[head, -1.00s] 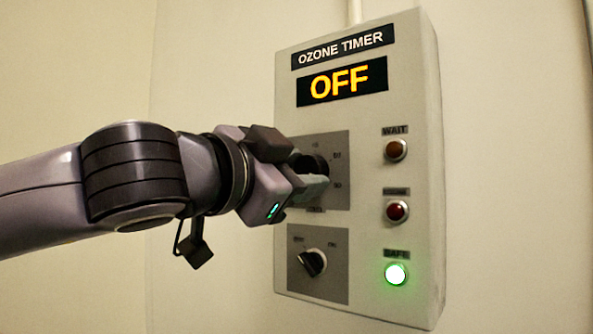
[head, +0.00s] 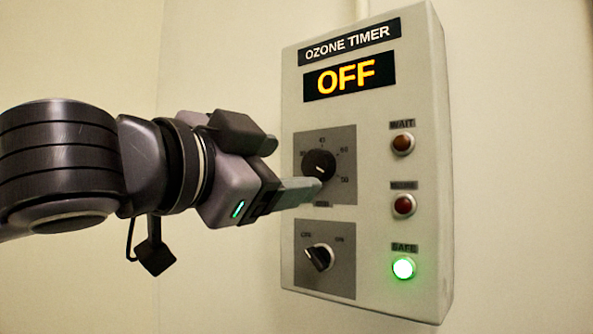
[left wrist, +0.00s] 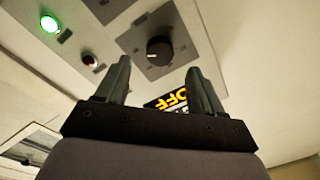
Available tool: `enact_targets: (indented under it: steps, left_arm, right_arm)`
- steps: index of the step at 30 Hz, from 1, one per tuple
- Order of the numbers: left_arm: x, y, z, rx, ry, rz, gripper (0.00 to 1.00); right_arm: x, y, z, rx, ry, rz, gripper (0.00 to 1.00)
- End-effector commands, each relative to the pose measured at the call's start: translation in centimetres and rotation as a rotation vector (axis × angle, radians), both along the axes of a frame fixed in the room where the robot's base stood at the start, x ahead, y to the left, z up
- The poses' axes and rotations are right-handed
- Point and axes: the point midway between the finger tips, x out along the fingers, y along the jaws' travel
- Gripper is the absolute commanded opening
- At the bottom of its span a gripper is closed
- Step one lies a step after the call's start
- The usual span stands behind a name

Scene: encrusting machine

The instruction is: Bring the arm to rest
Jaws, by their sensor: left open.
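My left gripper (head: 297,168) is open and empty in front of the ozone timer box (head: 425,140). In the left wrist view its two fingers (left wrist: 160,88) stand apart with nothing between them. The black timer dial (head: 318,165) is on a grey plate, just beyond the fingertips in the head view. The dial also shows in the left wrist view (left wrist: 159,50), beyond the fingers and clear of them. The display (head: 349,79) reads OFF in yellow. My right gripper is not in view.
A smaller black switch (head: 319,257) sits below the dial. The green SAFE lamp (head: 404,268) is lit; the red lamp (head: 404,205) and the WAIT lamp (head: 402,143) look unlit. Plain wall surrounds the box, with free room to its left.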

Motion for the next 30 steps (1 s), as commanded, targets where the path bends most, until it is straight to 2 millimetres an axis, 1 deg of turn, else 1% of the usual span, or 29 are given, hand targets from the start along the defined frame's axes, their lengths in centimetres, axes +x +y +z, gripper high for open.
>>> enact_targets:
  steps: [3,6,22,24,26,29,30]
  left_arm:
    - [-1.2,0.8,-0.1,0.000,0.000,0.000,0.68]
    - [-1.7,1.2,-0.1,0.000,0.001,0.001,0.68]
    - [-1.8,1.1,-0.3,-0.003,0.009,-0.004,0.68]
    - [-1.7,0.7,-1.0,-0.022,0.046,-0.025,0.68]
    - [-1.5,0.1,-2.3,-0.057,0.116,-0.060,0.68]
    - [-1.5,-1.7,-5.5,-0.160,0.307,-0.155,0.68]
    - [-1.7,-2.5,-6.8,-0.214,0.403,-0.197,0.68]
  right_arm:
    - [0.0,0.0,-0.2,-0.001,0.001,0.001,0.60]
    - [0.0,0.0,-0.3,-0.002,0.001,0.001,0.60]
    - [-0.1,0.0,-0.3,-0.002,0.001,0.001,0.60]
    - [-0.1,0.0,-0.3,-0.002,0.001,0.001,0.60]
    - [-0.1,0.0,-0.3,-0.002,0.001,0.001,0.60]
    - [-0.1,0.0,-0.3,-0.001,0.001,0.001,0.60]
    - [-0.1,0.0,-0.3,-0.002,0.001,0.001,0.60]
